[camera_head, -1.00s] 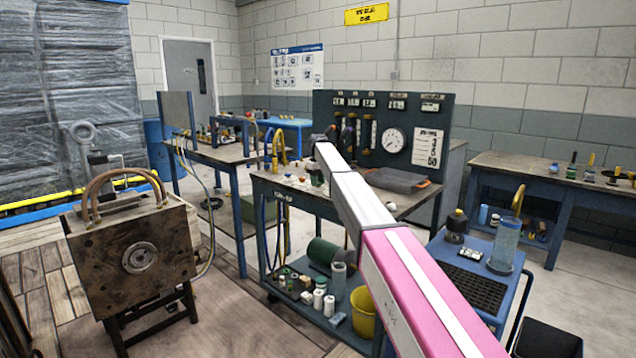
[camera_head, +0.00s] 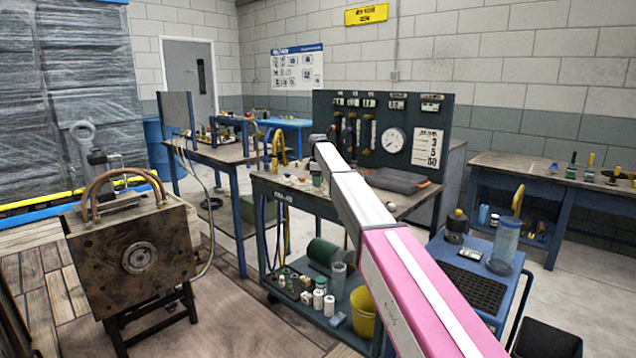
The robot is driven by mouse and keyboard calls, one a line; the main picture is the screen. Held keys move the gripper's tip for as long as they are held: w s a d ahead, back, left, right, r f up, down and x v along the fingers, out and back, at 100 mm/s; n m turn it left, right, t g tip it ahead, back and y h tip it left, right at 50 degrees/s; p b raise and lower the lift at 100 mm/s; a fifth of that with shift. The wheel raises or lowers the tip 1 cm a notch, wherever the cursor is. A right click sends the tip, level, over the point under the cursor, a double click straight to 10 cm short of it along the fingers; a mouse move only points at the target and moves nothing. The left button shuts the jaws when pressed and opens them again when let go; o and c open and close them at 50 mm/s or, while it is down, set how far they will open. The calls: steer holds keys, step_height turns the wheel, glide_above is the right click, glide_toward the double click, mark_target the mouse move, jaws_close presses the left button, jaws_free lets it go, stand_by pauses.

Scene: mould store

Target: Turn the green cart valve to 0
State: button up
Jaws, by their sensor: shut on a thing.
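The dark green cart (camera_head: 300,202) stands mid-picture with an upright back panel (camera_head: 380,170). My arm reaches over the cart from the lower right. The valve's scale and pointer setting are too small to read. The panel carries a round white gauge (camera_head: 393,141) and a white card with numbers (camera_head: 427,149).
A grey case (camera_head: 396,180) lies on the cart top to the right of my arm. A blue trolley (camera_head: 440,246) stands at right. A rusty mould block (camera_head: 128,262) stands at left. Bottles and a yellow bucket (camera_head: 363,312) fill the lower shelf. Floor between mould and cart is open.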

stand_by(0.4)
steer(key=o, duration=0.9)
step_height(320, 180, up, 11)
steer(key=shift+f, duration=0.1)
